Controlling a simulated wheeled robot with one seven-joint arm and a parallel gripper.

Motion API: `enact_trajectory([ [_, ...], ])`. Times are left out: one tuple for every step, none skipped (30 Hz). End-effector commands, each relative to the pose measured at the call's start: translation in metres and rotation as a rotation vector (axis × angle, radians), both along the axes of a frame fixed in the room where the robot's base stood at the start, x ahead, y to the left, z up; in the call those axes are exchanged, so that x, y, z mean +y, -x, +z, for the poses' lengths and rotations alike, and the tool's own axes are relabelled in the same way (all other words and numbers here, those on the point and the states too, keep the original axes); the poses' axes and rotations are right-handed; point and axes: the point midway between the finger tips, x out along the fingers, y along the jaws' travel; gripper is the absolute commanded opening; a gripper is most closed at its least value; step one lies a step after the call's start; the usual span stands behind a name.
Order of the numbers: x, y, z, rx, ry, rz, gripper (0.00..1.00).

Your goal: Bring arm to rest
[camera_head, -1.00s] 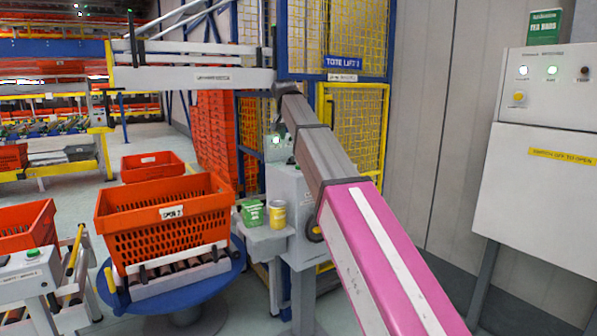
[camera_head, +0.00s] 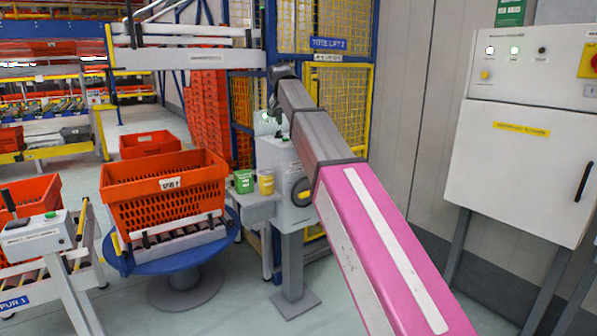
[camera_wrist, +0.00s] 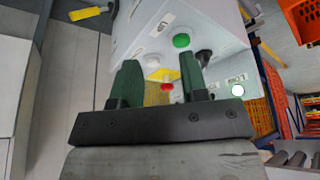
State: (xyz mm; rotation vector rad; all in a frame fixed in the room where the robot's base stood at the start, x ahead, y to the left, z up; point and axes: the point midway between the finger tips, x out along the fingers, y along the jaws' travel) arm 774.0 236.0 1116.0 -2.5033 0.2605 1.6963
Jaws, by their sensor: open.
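My arm reaches from the lower right of the head view, pink then grey, to a dark end by the tote lift cage. My gripper's fingers cannot be made out there. In the wrist view my gripper (camera_wrist: 160,78) is open, with two green fingers apart and nothing held between them. Beyond the fingers is a white control box with a green button (camera_wrist: 181,40) and a red button (camera_wrist: 168,87). I cannot tell whether the fingers touch it. In the head view a grey control pedestal (camera_head: 270,160) stands below the arm's end, partly hidden by the arm.
An orange tote (camera_head: 163,205) sits on a roller stand over a blue round table (camera_head: 130,265). A white cabinet (camera_head: 535,165) is at right. Open floor lies below the arm.

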Motion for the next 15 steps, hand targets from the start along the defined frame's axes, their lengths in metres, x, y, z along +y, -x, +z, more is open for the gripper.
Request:
enact_trajectory([
  [-0.003, 0.002, -0.008, 0.004, 0.001, 0.001, 0.40],
  [-0.005, 0.002, -0.012, 0.007, 0.002, 0.003, 0.40],
  [-0.006, 0.002, -0.017, 0.010, 0.003, 0.004, 0.40],
  [-0.008, 0.003, -0.022, 0.013, 0.003, 0.006, 0.40],
  [-0.010, 0.003, -0.027, 0.016, 0.004, 0.008, 0.40],
  [-0.012, 0.004, -0.034, 0.020, 0.006, 0.010, 0.40],
  [-0.014, 0.004, -0.038, 0.022, 0.006, 0.012, 0.40],
  [-0.016, 0.005, -0.045, 0.025, 0.006, 0.015, 0.40],
  [-0.019, 0.005, -0.053, 0.029, 0.008, 0.017, 0.40],
  [-0.021, 0.006, -0.059, 0.033, 0.009, 0.019, 0.40],
  [-0.024, 0.007, -0.066, 0.037, 0.009, 0.022, 0.40],
  [-0.027, 0.008, -0.075, 0.042, 0.010, 0.025, 0.40],
  [-0.031, 0.009, -0.083, 0.047, 0.012, 0.027, 0.40],
  [-0.034, 0.010, -0.091, 0.052, 0.013, 0.029, 0.40],
  [-0.038, 0.012, -0.103, 0.057, 0.014, 0.034, 0.40],
])
